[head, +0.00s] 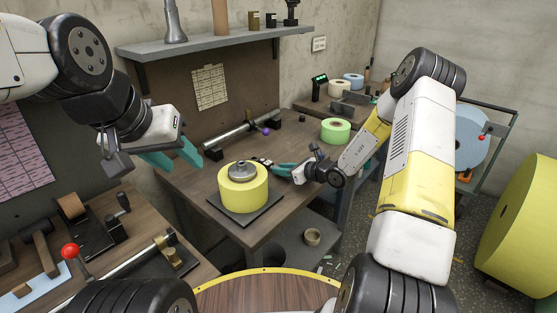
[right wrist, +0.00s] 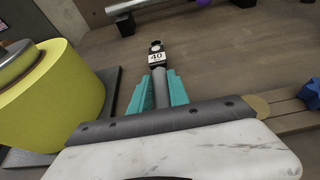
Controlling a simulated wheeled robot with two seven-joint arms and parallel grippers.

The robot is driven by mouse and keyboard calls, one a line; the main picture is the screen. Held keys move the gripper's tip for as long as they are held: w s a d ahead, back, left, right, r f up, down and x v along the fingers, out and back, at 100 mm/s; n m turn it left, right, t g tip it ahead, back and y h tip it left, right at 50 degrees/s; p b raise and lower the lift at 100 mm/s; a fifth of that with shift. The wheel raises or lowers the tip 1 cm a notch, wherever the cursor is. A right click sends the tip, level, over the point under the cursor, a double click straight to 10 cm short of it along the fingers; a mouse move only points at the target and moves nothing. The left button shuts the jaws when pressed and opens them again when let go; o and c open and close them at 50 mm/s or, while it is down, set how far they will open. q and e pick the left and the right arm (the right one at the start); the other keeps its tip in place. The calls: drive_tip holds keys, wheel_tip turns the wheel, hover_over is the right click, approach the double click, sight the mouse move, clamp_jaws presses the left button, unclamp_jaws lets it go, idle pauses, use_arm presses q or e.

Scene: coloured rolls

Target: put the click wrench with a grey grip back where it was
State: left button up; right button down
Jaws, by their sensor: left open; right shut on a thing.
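My right gripper (right wrist: 158,90) is shut on the click wrench (right wrist: 156,57), seen in the right wrist view as a grey shaft between teal fingers with a pale plate marked 40 near its dark end. In the head view my right gripper (head: 283,169) is low over the wooden bench, just right of the yellow roll, with the wrench's dark end (head: 262,162) pointing left. My left gripper (head: 174,156) is open and empty, left of the yellow roll and above the bench.
The yellow roll (head: 243,190) with a metal hub stands on a dark plate (head: 232,218) at the bench's front. Behind it lies a metal bar on supports (head: 232,136) with a purple knob. A green roll (head: 336,130) stands further right. The bench (head: 200,184) is clear left of the roll.

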drive_tip(key=shift+f, duration=0.3)
drive_tip(key=c, duration=0.7)
unclamp_jaws()
drive_tip(key=shift+v, duration=2.95)
